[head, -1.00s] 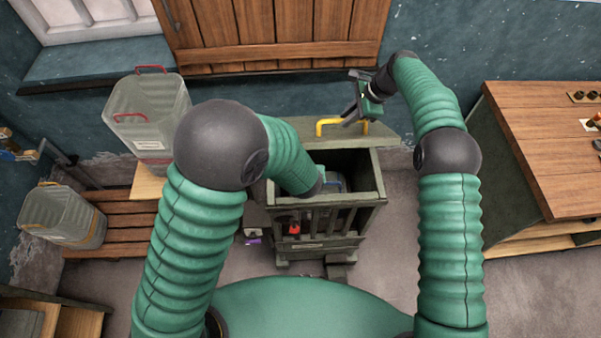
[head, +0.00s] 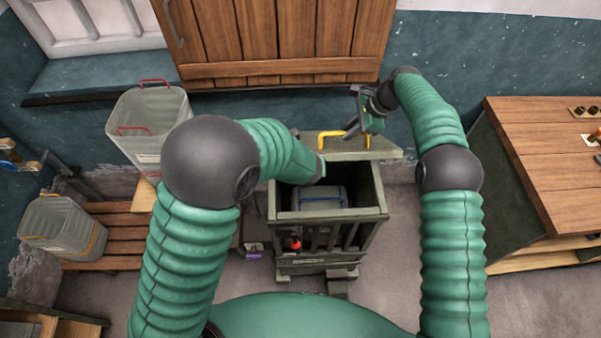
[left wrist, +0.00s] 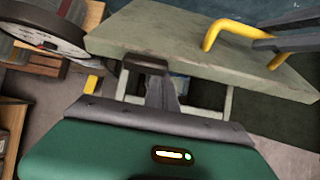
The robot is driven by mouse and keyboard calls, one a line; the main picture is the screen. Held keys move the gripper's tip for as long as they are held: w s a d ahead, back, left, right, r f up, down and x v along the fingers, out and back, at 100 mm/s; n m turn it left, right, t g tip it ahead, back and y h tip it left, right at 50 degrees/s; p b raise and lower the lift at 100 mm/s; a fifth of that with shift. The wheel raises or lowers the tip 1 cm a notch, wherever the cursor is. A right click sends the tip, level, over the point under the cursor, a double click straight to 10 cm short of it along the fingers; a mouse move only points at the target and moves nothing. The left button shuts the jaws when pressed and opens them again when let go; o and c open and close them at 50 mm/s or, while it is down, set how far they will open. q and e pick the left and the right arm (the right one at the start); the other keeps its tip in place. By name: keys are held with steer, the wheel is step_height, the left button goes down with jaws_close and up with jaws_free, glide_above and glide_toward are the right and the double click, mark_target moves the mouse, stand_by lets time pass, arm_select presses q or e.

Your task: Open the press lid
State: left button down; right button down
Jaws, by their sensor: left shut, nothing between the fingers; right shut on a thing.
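The press (head: 327,215) is a dark green slatted box in the middle of the head view. Its top is open and a grey block (head: 318,198) shows inside. The lid (head: 378,154) is raised at the back edge, with a yellow handle (head: 326,141). My right gripper (head: 356,126) is shut on the handle. In the left wrist view the lid (left wrist: 170,35), handle (left wrist: 222,32) and dark right fingers (left wrist: 285,42) also show. My left gripper (left wrist: 150,75) is shut and empty near the lid; my left arm hides it in the head view.
Clear bins (head: 150,110) and (head: 62,232) stand on the left by a slatted bench (head: 125,222). A wooden-topped counter (head: 545,155) stands on the right. A wooden door or shutter (head: 280,40) is behind the press. The floor right of the press is clear.

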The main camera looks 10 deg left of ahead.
steer(key=shift+s+d+f, duration=0.15)
steer(key=shift+s+f, duration=0.1)
steer(key=shift+f, duration=0.3)
steer(key=c, duration=1.6)
jaws_free()
steer(key=shift+c, duration=0.2)
steer(key=shift+o, duration=1)
steer(key=shift+w, duration=0.1)
steer(key=shift+o, duration=0.2)
steer(key=shift+w, duration=0.1)
